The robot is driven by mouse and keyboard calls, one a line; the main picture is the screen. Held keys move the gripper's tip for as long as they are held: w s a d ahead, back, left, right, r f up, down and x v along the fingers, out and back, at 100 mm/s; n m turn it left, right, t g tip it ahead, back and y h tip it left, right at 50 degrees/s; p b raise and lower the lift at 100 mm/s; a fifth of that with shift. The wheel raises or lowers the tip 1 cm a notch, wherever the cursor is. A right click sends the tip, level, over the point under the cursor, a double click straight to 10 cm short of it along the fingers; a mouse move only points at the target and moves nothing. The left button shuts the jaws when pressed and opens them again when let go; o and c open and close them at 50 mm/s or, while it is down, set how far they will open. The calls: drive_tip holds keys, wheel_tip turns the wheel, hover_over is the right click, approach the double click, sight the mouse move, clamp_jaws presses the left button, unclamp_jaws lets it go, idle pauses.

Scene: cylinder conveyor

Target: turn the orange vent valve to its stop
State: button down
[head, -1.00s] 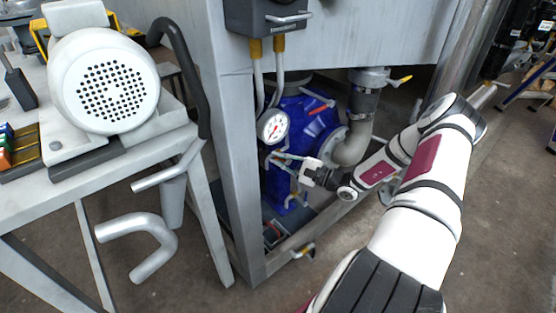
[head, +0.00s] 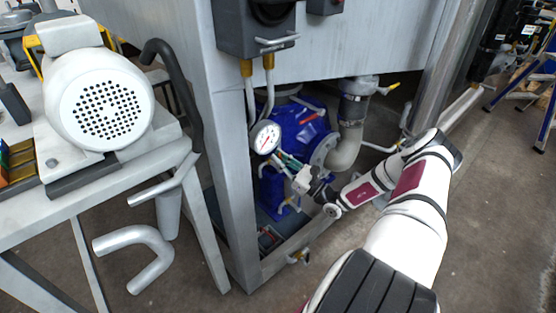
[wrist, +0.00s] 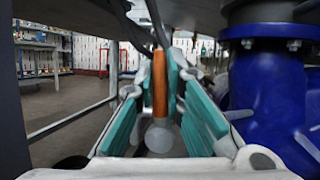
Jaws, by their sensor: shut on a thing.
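The orange vent valve's handle (wrist: 160,85) stands upright between the teal finger pads of my gripper (wrist: 159,95) in the wrist view. A round grey end shows below it. My gripper is shut on the handle. In the head view my gripper (head: 282,158) reaches in under the tank, just below and right of a white pressure gauge (head: 265,137). It is in front of the blue pump body (head: 300,128). The handle cannot be made out there, so I cannot tell how far the valve is turned.
A grey frame leg (head: 228,180) stands left of the gripper. A red handle (head: 308,120) lies on the blue body, and a grey pipe elbow (head: 347,150) is to its right. A bench with a white motor (head: 103,103) is at left. Open floor lies at right.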

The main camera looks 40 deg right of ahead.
drive_tip(key=shift+d+f+m+h, duration=0.1)
drive_tip(key=shift+d+m+h, duration=0.25)
drive_tip(key=shift+m, duration=0.35)
drive_tip(key=c, duration=1.7)
unclamp_jaws()
drive_tip(key=shift+o, duration=0.2)
drive_tip(key=shift+a, duration=0.1)
drive_tip(key=shift+s, duration=0.1)
drive_tip(key=v, duration=1.2)
drive_tip(key=shift+f, duration=0.15)
